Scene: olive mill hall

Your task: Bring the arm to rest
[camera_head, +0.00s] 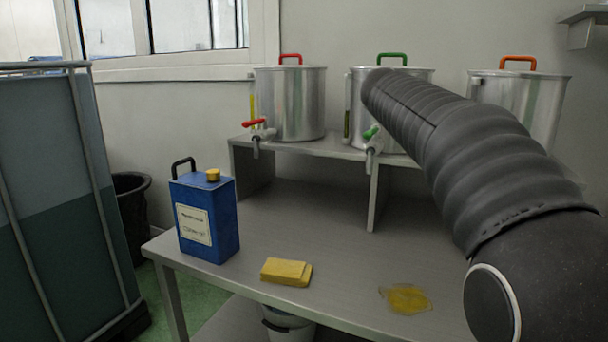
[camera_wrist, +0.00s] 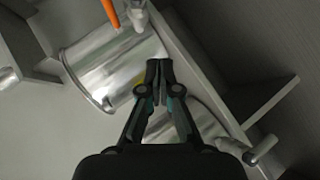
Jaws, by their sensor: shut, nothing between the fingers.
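My arm, in a black ribbed sleeve, reaches from the lower right of the head view up to the middle pot (camera_head: 350,92) with the green handle, covering part of it. My gripper is hidden in that view. In the wrist view my gripper (camera_wrist: 159,66) is shut, its fingertips together with nothing between them. A shiny metal pot (camera_wrist: 105,60) with an orange tap lever shows beyond the fingertips. I cannot tell how far the fingertips are from it.
The metal table (camera_head: 290,225) bears a blue canister (camera_head: 222,225), a yellow sponge (camera_head: 286,271) and a yellow puddle (camera_head: 407,299). A raised shelf (camera_head: 300,147) holds the red-handled pot (camera_head: 298,105) and the orange-handled pot (camera_head: 540,100). A tall container (camera_head: 50,200) stands left.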

